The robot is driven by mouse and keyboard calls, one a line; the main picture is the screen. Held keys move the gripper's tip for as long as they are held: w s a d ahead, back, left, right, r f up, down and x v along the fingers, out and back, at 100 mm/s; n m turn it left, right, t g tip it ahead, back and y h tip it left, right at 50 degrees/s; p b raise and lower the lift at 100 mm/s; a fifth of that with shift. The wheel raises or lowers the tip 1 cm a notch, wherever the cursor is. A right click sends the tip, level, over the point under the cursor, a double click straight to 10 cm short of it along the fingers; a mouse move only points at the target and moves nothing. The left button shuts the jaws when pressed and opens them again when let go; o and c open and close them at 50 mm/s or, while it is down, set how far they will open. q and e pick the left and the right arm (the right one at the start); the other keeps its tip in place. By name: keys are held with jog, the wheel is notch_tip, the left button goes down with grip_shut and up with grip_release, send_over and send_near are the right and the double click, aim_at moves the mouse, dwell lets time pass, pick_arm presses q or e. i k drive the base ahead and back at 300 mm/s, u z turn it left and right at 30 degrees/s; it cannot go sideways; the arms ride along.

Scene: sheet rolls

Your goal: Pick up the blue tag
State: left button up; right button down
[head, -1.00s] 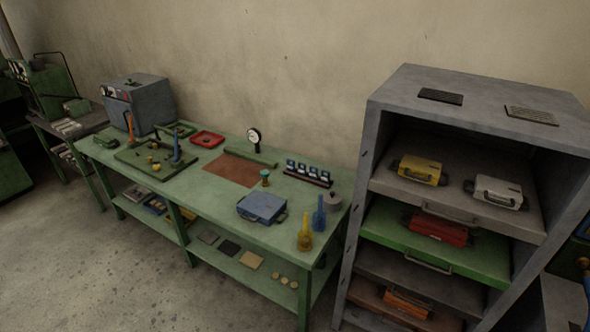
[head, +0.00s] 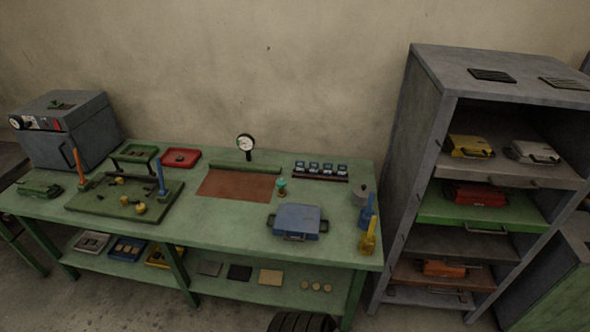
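A small upright blue piece (head: 367,212), which may be the blue tag, stands near the right end of the green workbench (head: 225,232). It has a wider base and a narrow top. A similar yellow piece (head: 368,238) stands right in front of it, close to the bench's front right corner. Another slim blue upright (head: 161,179) stands on the dark green board at the left; I cannot tell whether it is a tag. Neither of my grippers shows in the head view.
A blue case (head: 298,219) and a grey weight (head: 360,194) are near the blue piece. A dial gauge (head: 245,143) stands at the back. A grey shelf cabinet (head: 425,125) with coloured cases stands close at the right. A dark ribbed shape shows at the bottom edge.

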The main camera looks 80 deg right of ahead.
aim_at(327, 171)
jog(key=i, duration=1.15)
jog(key=z, duration=3.9)
